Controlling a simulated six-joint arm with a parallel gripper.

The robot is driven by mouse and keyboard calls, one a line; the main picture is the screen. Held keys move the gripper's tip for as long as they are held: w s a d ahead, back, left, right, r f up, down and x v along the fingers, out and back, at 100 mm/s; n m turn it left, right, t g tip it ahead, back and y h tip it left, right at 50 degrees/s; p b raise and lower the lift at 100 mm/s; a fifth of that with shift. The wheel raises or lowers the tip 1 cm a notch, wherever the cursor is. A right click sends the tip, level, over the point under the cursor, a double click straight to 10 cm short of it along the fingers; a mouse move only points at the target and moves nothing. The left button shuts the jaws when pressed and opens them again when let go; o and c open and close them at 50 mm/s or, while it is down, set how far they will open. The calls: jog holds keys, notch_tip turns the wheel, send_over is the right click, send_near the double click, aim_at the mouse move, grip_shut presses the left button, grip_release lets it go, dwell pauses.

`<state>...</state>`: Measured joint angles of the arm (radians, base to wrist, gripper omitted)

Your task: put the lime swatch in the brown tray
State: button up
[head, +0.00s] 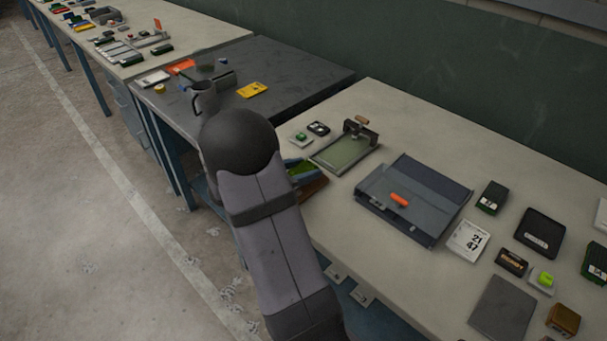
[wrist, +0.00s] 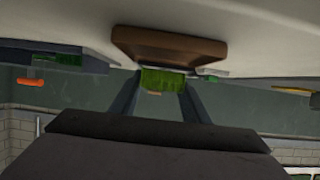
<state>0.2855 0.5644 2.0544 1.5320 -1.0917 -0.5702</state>
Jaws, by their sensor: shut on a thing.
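The lime swatch (wrist: 163,80) is between the two fingers of my gripper (wrist: 163,88) in the wrist view, and the gripper is shut on it. In the head view the swatch (head: 303,170) shows as a small green patch beside my arm. The brown tray (wrist: 168,47) is right by the swatch in the wrist view, where the table appears at the top. In the head view part of the tray (head: 314,187) shows at the table's near edge, and my arm hides the rest. I cannot tell whether swatch and tray touch.
A grey-blue open box (head: 430,192) holding an orange piece (head: 399,199) stands to the right. A green-bedded press (head: 345,150) is behind the tray. A white number card (head: 468,240) and several small boxes lie further right. A dark table (head: 290,70) adjoins on the left.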

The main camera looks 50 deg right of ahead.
jog(key=shift+f, duration=0.9)
jog(key=shift+f, duration=0.15)
jog(key=o, duration=0.8)
jog(key=shift+r, duration=0.2)
jog(key=v, duration=1.2)
jog(key=shift+f, duration=0.1)
jog(key=shift+w, duration=0.1)
